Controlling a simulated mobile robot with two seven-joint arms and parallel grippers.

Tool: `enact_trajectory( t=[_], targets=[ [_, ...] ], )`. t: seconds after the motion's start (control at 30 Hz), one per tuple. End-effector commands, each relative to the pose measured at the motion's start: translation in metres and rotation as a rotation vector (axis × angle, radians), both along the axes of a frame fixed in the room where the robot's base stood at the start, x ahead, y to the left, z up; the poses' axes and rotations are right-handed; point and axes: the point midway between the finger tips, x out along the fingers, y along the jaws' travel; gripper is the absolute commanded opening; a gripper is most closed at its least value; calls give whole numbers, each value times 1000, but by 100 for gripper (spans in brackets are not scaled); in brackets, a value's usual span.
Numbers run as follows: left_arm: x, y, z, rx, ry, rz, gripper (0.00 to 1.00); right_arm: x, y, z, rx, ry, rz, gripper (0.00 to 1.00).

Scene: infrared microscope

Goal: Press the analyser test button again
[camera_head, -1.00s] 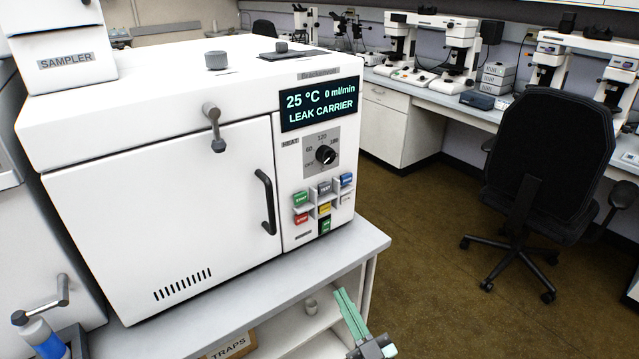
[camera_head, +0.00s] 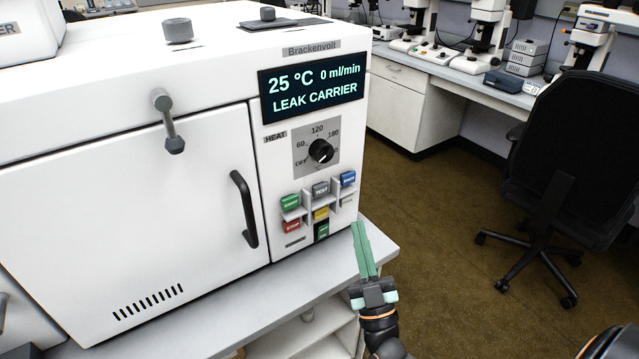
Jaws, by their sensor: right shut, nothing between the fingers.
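The white analyser (camera_head: 190,215) stands on a grey bench. Its display (camera_head: 313,88) reads 25 °C, 0 ml/min, LEAK CARRIER. The grey TEST button (camera_head: 321,189) is in the upper row of the button group, between a green button (camera_head: 290,202) and a blue button (camera_head: 348,178). A red button (camera_head: 292,226) and a yellow button (camera_head: 321,213) sit below. My right gripper (camera_head: 358,226), with green fingers, is shut and empty. In the picture it is below and to the right of the buttons, apart from the panel. My left gripper is not in view.
The heat knob (camera_head: 320,151) sticks out above the buttons. A black door handle (camera_head: 244,209) and a grey lever (camera_head: 168,122) protrude at the left. An office chair (camera_head: 565,170) stands at the right. The floor between is clear.

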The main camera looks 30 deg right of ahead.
Motion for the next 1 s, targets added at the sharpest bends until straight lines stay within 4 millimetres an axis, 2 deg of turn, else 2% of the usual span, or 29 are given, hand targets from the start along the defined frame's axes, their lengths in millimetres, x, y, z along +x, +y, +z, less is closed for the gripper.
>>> enact_trajectory(
  t=[0.57, 0.77, 1.0],
  targets=[
    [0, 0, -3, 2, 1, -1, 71, 0, -3, 2, -2, -20, -16, 0],
    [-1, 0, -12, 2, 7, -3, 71, 17, -2, 0, -1, -21, -16, 0],
    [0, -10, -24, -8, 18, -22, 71, 52, 1, -1, -2, -22, -15, 0]
  ],
)
